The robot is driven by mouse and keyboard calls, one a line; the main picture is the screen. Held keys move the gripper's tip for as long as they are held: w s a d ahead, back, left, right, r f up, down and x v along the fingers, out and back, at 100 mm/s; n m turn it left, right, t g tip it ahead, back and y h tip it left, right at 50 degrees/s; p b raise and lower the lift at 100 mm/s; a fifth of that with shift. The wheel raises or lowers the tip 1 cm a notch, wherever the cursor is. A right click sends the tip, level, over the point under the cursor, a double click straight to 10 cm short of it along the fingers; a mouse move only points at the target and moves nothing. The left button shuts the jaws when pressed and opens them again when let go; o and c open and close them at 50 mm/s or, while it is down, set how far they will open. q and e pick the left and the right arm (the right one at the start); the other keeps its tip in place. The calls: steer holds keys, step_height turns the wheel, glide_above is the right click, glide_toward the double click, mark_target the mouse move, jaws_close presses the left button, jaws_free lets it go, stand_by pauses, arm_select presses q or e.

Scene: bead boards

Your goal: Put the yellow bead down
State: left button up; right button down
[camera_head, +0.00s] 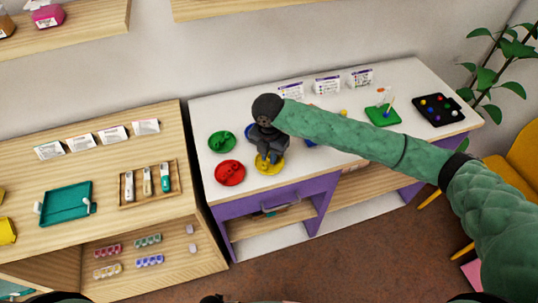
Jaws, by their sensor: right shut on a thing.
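My right gripper (267,158) reaches in from the right on a green-sleeved arm. It points down at the yellow dish (271,169) near the front edge of the white table. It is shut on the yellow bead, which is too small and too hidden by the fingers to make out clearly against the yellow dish. I cannot tell whether the bead touches the dish. My left gripper is not in view.
A red dish (230,173) and a green dish (222,141) lie left of the gripper. A blue dish is partly hidden behind it. A green pegged board (383,115) and a black bead tray (438,109) stand at the right. A wooden shelf unit (165,212) is at the left.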

steer(key=shift+f, duration=0.7)
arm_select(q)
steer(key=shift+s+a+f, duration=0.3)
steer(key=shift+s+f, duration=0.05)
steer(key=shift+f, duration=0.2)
arm_select(e)
steer(key=shift+f, duration=0.2)
steer(key=c, duration=1.4)
jaws_free()
steer(key=shift+o, duration=0.2)
steer(key=shift+r, duration=0.1)
